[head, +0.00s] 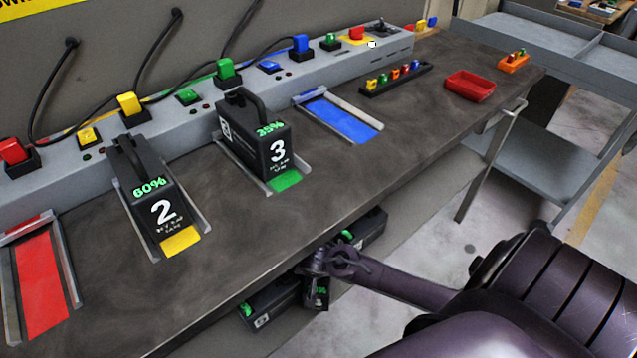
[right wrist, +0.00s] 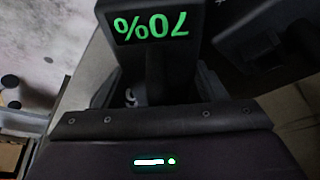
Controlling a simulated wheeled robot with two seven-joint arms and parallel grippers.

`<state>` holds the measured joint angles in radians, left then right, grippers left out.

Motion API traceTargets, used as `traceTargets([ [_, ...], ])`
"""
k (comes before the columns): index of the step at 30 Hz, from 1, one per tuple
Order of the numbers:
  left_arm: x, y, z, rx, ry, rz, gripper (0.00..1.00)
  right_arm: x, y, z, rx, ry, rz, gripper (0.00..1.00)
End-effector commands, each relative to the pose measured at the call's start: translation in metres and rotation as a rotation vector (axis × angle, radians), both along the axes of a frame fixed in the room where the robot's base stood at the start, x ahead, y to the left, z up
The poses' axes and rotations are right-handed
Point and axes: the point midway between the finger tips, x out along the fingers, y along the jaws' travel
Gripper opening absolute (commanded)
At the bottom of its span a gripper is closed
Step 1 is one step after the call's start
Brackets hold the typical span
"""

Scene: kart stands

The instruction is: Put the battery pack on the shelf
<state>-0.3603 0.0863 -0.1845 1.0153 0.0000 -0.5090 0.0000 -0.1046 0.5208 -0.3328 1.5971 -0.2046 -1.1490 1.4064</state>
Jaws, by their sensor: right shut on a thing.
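My right gripper (head: 325,262) reaches in under the front edge of the workbench and is shut on a dark battery pack (head: 318,295). In the right wrist view this battery pack (right wrist: 152,60) fills the space before the gripper, its green 70% display upside down. The pack sits at the level of the lower shelf (head: 425,215); whether it touches the shelf is hidden. Two other dark packs are beside it under the bench, one at the left (head: 268,306) and one at the right (head: 368,232). My left gripper is not in view.
On the bench (head: 370,175), pack 2 (head: 155,205) stands in the yellow dock and pack 3 (head: 255,135) in the green dock. The red dock (head: 42,285) and blue dock (head: 342,115) are empty. A grey cart (head: 560,125) stands at the right.

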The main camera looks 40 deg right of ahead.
Motion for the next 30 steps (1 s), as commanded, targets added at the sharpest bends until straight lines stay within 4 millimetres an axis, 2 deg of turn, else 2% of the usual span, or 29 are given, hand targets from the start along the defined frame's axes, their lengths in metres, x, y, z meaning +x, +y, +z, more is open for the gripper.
traceTargets([
  [6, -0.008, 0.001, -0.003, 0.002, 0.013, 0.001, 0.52, 0.003, 0.0, 0.0, 0.0, -0.007, -0.001, 0.0],
  [7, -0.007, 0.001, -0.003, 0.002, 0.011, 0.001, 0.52, 0.0, 0.0, -0.003, 0.0, 0.0, 0.0, 0.69],
  [11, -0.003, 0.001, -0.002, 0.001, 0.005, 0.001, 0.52, 0.0, 0.0, -0.002, -0.001, 0.001, 0.0, 0.86],
  [19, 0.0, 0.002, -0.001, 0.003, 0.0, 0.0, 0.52, 0.0, 0.0, -0.002, -0.001, 0.001, 0.0, 0.87],
  [22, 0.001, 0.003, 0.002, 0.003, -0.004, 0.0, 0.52, -0.001, 0.001, 0.004, 0.0, 0.0, 0.0, 0.87],
  [24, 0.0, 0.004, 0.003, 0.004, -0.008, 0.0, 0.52, -0.003, 0.004, 0.014, 0.001, -0.001, -0.001, 0.87],
  [30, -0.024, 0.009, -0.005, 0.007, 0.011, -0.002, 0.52, -0.014, 0.013, 0.046, 0.001, 0.0, 0.0, 0.87],
])
